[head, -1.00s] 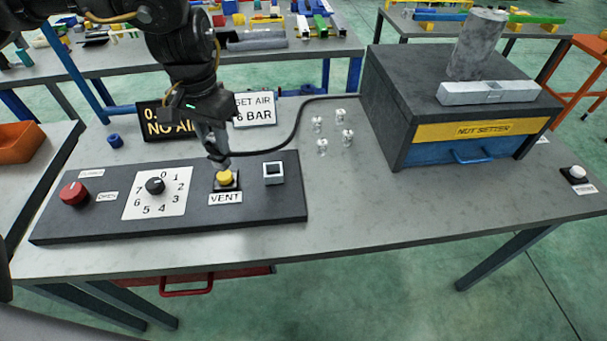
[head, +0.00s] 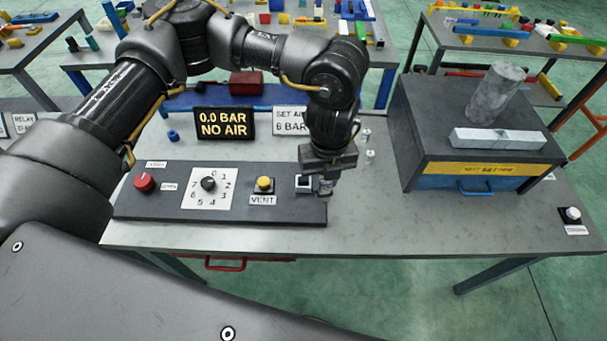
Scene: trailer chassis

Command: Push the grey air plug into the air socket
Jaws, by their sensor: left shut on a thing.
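The air socket (head: 303,183) is a small pale square block with a dark opening, at the right end of the dark control panel (head: 150,205). My left gripper (head: 326,187) is low over the panel's right end, just right of the socket. It is shut on a small grey piece that looks like the air plug; the fingers mostly cover it. I cannot make out a gap or contact between plug and socket. The plug's black hose is hidden behind my arm. My right gripper is not in view.
The panel carries a red button (head: 144,182), a numbered dial (head: 208,184) and a yellow VENT button (head: 264,185). A display (head: 226,123) reads 0.0 BAR, NO AIR. Clear fittings (head: 370,156) stand right of my gripper.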

